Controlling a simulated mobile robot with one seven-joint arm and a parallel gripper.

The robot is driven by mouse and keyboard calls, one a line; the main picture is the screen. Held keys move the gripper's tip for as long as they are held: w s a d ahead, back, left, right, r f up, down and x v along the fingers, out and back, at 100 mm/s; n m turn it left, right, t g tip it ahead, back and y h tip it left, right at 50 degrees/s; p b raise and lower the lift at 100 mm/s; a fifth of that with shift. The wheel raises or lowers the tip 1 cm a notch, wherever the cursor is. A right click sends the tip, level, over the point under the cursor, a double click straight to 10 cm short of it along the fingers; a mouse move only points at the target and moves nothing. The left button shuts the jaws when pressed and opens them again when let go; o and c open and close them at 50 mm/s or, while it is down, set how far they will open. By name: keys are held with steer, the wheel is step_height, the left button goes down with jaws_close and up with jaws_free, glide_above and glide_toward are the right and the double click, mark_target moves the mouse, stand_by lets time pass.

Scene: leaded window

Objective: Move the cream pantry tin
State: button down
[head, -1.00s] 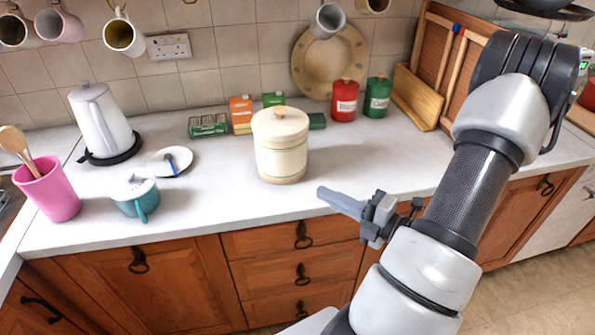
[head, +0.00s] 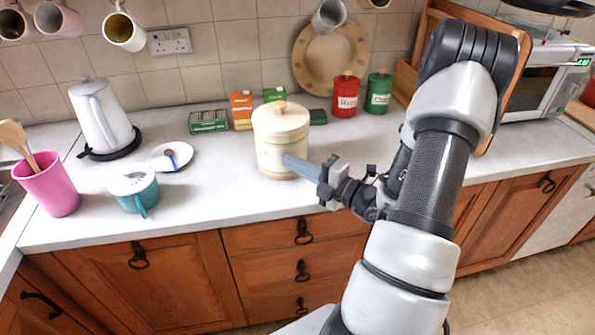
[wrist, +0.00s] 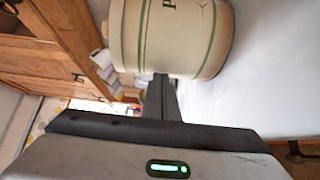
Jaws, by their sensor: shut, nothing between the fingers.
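The cream pantry tin (head: 279,135) stands upright on the white worktop, with a lid and a wooden knob. My gripper (head: 290,162) is at the tin's lower right side in the head view, its fingers together and empty. The fingertips overlap the tin's side there; whether they touch it I cannot tell. In the wrist view the tin (wrist: 180,38) lies across the top of the picture, with green lines and part of its lettering showing, just beyond the shut fingers (wrist: 161,82).
Behind the tin are an orange box (head: 241,110) and green boxes (head: 208,121). A red canister (head: 345,97) and green canister (head: 378,94) stand right of these. A teal cup (head: 135,190), saucer (head: 170,157), kettle (head: 100,118) and pink pot (head: 47,184) are left.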

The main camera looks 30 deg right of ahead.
steer(key=shift+w, duration=0.1)
steer(key=w+d+p, duration=0.1)
steer(key=w, duration=0.2)
steer(key=w+d, duration=0.1)
steer(key=w, duration=0.2)
steer(key=w+d+p, duration=0.1)
steer(key=w, duration=0.2)
steer(key=shift+w+d+p, duration=0.3)
steer(key=shift+w+d, duration=0.05)
steer(key=shift+d, duration=0.05)
steer(key=shift+s, duration=0.1)
